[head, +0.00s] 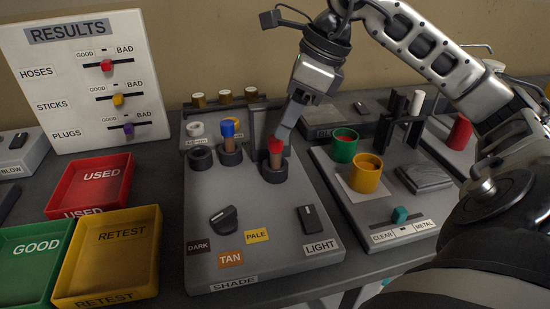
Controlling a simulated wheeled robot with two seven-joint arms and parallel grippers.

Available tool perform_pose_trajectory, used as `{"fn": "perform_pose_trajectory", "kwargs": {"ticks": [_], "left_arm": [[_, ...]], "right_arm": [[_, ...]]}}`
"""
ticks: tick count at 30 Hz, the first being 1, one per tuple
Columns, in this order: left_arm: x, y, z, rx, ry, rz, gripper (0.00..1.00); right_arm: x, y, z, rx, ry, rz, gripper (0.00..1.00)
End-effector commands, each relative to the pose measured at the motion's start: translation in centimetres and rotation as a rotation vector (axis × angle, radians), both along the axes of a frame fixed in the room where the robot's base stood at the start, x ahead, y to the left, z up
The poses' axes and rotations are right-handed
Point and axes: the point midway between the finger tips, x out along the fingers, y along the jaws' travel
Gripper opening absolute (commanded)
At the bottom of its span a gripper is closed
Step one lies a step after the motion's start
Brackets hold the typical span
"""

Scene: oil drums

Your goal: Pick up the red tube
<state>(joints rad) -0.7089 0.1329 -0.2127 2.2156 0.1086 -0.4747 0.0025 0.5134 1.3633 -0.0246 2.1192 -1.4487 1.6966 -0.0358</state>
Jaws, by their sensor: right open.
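The red tube (275,154), a brownish tube with a red cap, stands upright in a dark round socket on the grey SHADE panel (265,223). My right gripper (281,135) reaches down from above, with its fingers at the tube's red cap. The jaws are open; one finger shows just right of the cap and partly overlaps it. I cannot tell whether it touches the cap. My left gripper is not in view.
A blue-capped tube (228,134) stands in the socket to the left, beside an empty socket (201,157). Green (344,146) and yellow (367,174) cups stand on the right panel. Red (89,186), green (32,262) and yellow (108,256) trays lie left.

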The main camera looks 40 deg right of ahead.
Motion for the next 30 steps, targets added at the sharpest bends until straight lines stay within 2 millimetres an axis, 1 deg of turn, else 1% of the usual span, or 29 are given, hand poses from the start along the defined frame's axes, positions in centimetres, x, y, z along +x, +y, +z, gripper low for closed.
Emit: {"fn": "perform_pose_trajectory", "kwargs": {"ticks": [1, 5, 12, 15, 18, 24, 25, 26, 27, 29, 30], "left_arm": [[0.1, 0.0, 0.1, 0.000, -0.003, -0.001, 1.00], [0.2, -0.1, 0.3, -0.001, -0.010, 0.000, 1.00], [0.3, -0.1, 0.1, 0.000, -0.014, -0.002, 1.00], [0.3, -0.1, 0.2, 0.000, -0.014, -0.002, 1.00], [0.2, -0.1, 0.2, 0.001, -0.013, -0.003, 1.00], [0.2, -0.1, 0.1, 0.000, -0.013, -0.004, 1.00], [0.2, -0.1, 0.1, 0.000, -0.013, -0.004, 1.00], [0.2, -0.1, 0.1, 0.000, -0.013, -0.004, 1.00], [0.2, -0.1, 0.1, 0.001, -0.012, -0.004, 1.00], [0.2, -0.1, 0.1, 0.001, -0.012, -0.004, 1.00], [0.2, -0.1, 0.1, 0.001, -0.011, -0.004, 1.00]], "right_arm": [[0.1, 0.2, -0.5, 0.002, 0.000, 0.002, 0.48], [0.3, 0.3, -1.1, 0.000, 0.000, 0.000, 0.48], [0.9, 1.2, -4.3, 0.004, 0.003, 0.002, 0.48], [1.3, 1.4, -5.3, 0.003, 0.001, 0.001, 0.48], [1.4, 1.5, -5.7, 0.001, 0.000, 0.000, 0.48], [1.5, 1.5, -5.8, 0.001, -0.001, 0.000, 0.48], [1.5, 1.5, -5.8, 0.001, -0.001, 0.000, 0.43], [1.5, 1.5, -5.7, 0.001, -0.001, 0.000, 0.34], [1.5, 1.5, -5.7, 0.001, -0.001, 0.000, 0.23], [1.5, 1.5, -5.7, 0.001, -0.001, 0.000, 0.06], [1.4, 1.5, -5.7, 0.001, -0.001, 0.000, 0.00]]}}
